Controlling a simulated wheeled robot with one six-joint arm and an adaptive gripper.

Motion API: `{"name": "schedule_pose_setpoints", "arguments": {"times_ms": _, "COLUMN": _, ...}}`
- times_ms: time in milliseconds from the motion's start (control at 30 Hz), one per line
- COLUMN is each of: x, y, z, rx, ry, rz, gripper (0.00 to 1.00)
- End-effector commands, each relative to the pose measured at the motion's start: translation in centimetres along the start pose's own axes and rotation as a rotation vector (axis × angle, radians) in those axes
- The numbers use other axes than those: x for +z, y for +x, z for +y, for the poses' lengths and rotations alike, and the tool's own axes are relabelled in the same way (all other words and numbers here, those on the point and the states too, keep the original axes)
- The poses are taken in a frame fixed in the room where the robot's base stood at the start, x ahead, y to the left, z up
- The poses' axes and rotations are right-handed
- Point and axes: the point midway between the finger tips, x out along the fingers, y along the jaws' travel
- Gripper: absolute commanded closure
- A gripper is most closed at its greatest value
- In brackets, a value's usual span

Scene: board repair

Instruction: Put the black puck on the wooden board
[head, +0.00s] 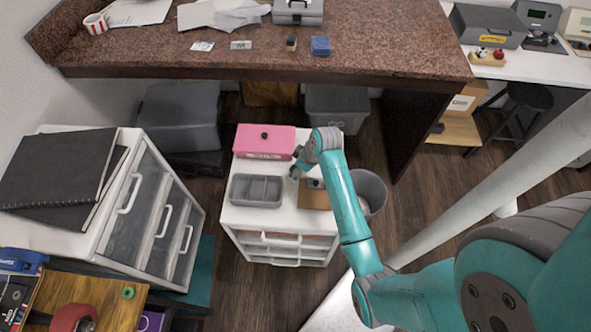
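A small black round thing, which looks like the puck (264,135), sits on top of the pink box (258,145) at the back of the white drawer unit. A brown wooden board (314,200) lies on the right side of the unit's top, partly hidden by my arm. My gripper (296,165) is above the unit, right of the pink box and behind the board. It is small and partly hidden, so its opening is unclear.
A grey divided tray (256,191) sits on the unit's left front, left of the board. A granite-topped counter (370,45) stands behind. A grey bin (369,190) is on the floor at the right. Another drawer cabinet (150,215) stands at the left.

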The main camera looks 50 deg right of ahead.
Motion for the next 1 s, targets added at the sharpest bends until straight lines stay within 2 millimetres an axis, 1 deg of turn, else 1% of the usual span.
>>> {"name": "schedule_pose_setpoints", "arguments": {"times_ms": 133, "x": 0.0, "y": 0.0, "z": 0.0, "rx": 0.0, "ry": 0.0, "rz": 0.0, "gripper": 0.3}}
{"name": "schedule_pose_setpoints", "arguments": {"times_ms": 167, "x": 0.0, "y": 0.0, "z": 0.0, "rx": 0.0, "ry": 0.0, "rz": 0.0, "gripper": 0.35}}
{"name": "schedule_pose_setpoints", "arguments": {"times_ms": 200, "x": 0.0, "y": 0.0, "z": 0.0, "rx": 0.0, "ry": 0.0, "rz": 0.0, "gripper": 0.45}}
{"name": "schedule_pose_setpoints", "arguments": {"times_ms": 267, "x": 0.0, "y": 0.0, "z": 0.0, "rx": 0.0, "ry": 0.0, "rz": 0.0, "gripper": 0.6}}
{"name": "schedule_pose_setpoints", "arguments": {"times_ms": 300, "x": 0.0, "y": 0.0, "z": 0.0, "rx": 0.0, "ry": 0.0, "rz": 0.0, "gripper": 0.7}}
{"name": "schedule_pose_setpoints", "arguments": {"times_ms": 367, "x": 0.0, "y": 0.0, "z": 0.0, "rx": 0.0, "ry": 0.0, "rz": 0.0, "gripper": 0.84}}
{"name": "schedule_pose_setpoints", "arguments": {"times_ms": 467, "x": 0.0, "y": -0.1, "z": 0.0, "rx": 0.0, "ry": 0.0, "rz": 0.0, "gripper": 0.84}}
{"name": "schedule_pose_setpoints", "arguments": {"times_ms": 500, "x": 0.0, "y": -0.1, "z": 0.0, "rx": 0.0, "ry": 0.0, "rz": 0.0, "gripper": 0.88}}
{"name": "schedule_pose_setpoints", "arguments": {"times_ms": 733, "x": -0.2, "y": -0.4, "z": 0.0, "rx": 0.001, "ry": 0.0, "rz": 0.001, "gripper": 0.89}}
{"name": "schedule_pose_setpoints", "arguments": {"times_ms": 867, "x": -0.8, "y": -1.8, "z": 0.1, "rx": 0.002, "ry": 0.0, "rz": 0.002, "gripper": 0.89}}
{"name": "schedule_pose_setpoints", "arguments": {"times_ms": 1000, "x": -1.8, "y": -4.2, "z": 0.1, "rx": 0.003, "ry": -0.001, "rz": 0.003, "gripper": 0.89}}
